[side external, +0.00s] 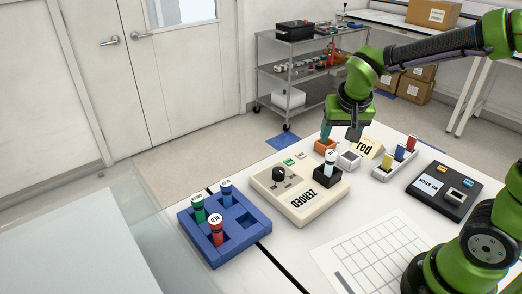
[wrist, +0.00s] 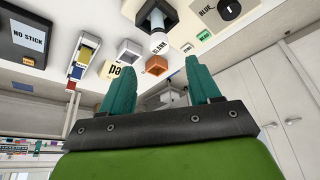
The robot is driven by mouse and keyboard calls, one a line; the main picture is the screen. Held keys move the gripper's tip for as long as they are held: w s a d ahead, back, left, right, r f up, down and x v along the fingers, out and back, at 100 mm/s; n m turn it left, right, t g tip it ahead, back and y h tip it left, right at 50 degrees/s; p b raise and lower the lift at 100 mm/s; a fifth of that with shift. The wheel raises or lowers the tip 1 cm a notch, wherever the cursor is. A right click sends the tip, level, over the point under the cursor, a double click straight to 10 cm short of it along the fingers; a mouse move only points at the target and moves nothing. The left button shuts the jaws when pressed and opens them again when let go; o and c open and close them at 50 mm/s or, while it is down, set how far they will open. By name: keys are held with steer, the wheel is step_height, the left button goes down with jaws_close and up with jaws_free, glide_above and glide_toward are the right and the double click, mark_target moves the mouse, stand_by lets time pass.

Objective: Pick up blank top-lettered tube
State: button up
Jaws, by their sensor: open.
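The blank tube (side external: 330,160) has a white top and stands upright in a black socket (side external: 327,178) on a beige instrument marked ZEROED (side external: 300,203). In the wrist view the tube (wrist: 158,42) shows the lettering BLANK, and its lower part is in the black socket. My gripper (side external: 340,134) has teal fingers and is open and empty. It is above and behind the tube, over the far table edge near the small orange box. In the wrist view the gripper (wrist: 158,60) has its fingers wide apart, with the tube beyond them and not between them.
A blue rack (side external: 245,243) holds several lettered tubes at left. Near my gripper are an orange box (side external: 325,146), a white box (side external: 348,160) and a yellow "red" sign (side external: 366,148). A white rack with coloured tubes (side external: 398,163) and a black box (side external: 443,190) stand right.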

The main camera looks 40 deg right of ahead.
mark_target(332, 153)
steer(key=x, duration=0.9)
steer(key=shift+f, duration=0.4)
jaws_close()
steer(key=shift+r, duration=0.15)
